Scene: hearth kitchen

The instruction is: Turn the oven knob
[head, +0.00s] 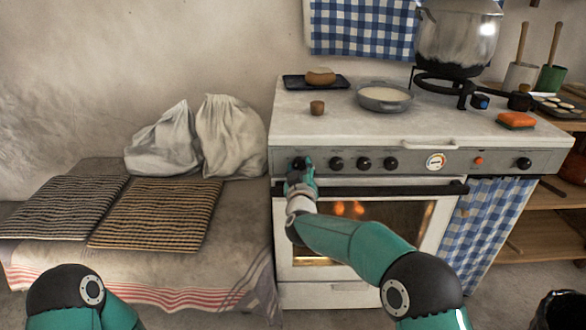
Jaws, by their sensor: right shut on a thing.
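The white oven (330,297) stands right of centre with a grey control panel (400,160) along its front. Several black knobs sit on the panel, including three plain ones (363,163) left of the dial and one (524,164) at the far right. My right gripper (301,166) is at the panel's left end, shut on the leftmost oven knob, which its fingers mostly hide. My right arm crosses in front of the oven door. My left arm shows only at the lower left edge; its gripper is out of the picture.
A dark bar handle (400,189) runs below the knobs, close under my right gripper. A shallow pan (384,97), a large pot (457,38) and an orange sponge (515,120) stand on top. A bench (130,275) with striped mats is on the left.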

